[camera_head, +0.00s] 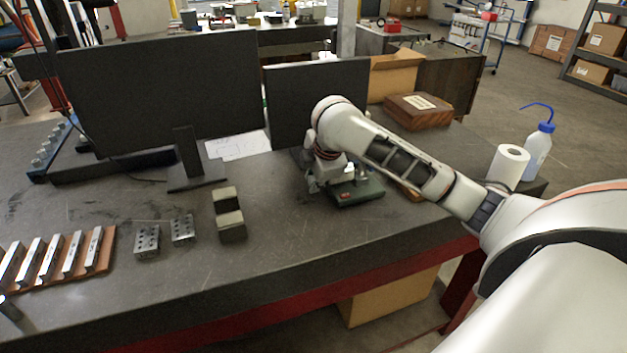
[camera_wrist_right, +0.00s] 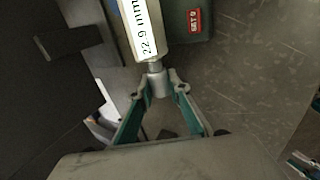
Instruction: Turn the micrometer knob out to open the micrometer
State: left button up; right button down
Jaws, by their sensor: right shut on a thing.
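The micrometer (camera_wrist_right: 138,28) shows in the right wrist view with a white readout of about "22.9 mm". Its grey knob (camera_wrist_right: 157,80) points toward my right gripper (camera_wrist_right: 160,88), whose two fingers are shut on it from both sides. In the head view my right gripper (camera_head: 315,180) is down at the bench, at the left side of a dark green base (camera_head: 358,193) with a small red label. My forearm and wrist hide most of the micrometer there. My left gripper is in neither view.
Two dark monitors (camera_head: 150,90) stand behind on the grey bench (camera_head: 285,250). A paper roll (camera_head: 508,165) and a wash bottle (camera_head: 538,152) stand at the right. The bench front middle is clear.

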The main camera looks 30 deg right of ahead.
jog(key=g, duration=0.2)
jog(key=g+y, duration=0.1)
jog(key=g, duration=0.2)
jog(key=shift+w+d+r, duration=0.15)
jog(key=shift+r, duration=0.05)
jog(key=shift+f+g+y, duration=0.15)
jog(key=shift+g+y, duration=0.45)
jog(key=shift+g, duration=1.7)
jog(key=shift+f+g, duration=0.15)
jog(key=shift+g, duration=0.15)
jog(key=c, duration=1.9)
grip_release()
jog(key=shift+v, duration=3.8)
